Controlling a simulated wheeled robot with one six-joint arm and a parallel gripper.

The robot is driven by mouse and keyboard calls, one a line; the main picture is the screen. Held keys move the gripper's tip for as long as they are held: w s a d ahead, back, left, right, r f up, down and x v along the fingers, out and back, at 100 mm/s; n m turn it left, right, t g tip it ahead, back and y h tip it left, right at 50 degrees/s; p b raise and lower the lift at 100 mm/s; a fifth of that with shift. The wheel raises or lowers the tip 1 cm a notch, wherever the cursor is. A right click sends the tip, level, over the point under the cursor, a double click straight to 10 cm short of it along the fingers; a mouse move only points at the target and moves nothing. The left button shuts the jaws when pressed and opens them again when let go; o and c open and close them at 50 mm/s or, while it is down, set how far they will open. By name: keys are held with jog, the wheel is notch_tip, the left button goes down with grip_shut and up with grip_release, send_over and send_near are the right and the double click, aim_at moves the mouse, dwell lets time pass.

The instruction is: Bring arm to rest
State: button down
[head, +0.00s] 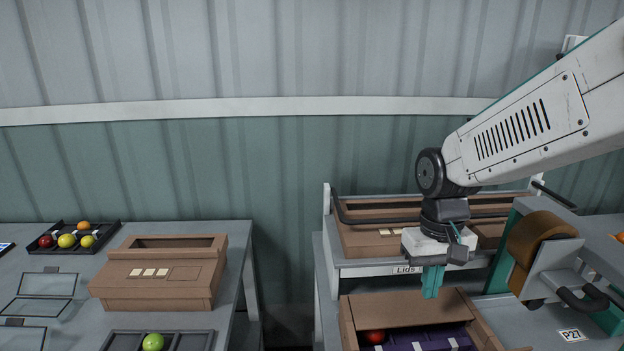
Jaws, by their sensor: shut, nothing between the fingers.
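My arm reaches in from the upper right in the head view. My gripper (432,282) hangs from its end, pointing down, with teal fingers shut and empty. It is in front of the rack labelled "Lids" and above the back edge of an open cardboard box (358,322). From this view I cannot tell how far the fingertips are from that box.
The open box holds a red tomato (375,337) and a purple insert (424,338). Cardboard lids (370,240) lie in the rack. A brown roll machine (540,245) stands right.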

jog(key=s+d+r+t, duration=0.1)
jog(key=s+r, duration=0.3)
jog(key=s, duration=0.4)
jog(key=s+d+r+t, duration=0.1)
jog(key=s+r, duration=0.3)
jog(key=s, duration=0.4)
jog(key=shift+d, duration=0.35)
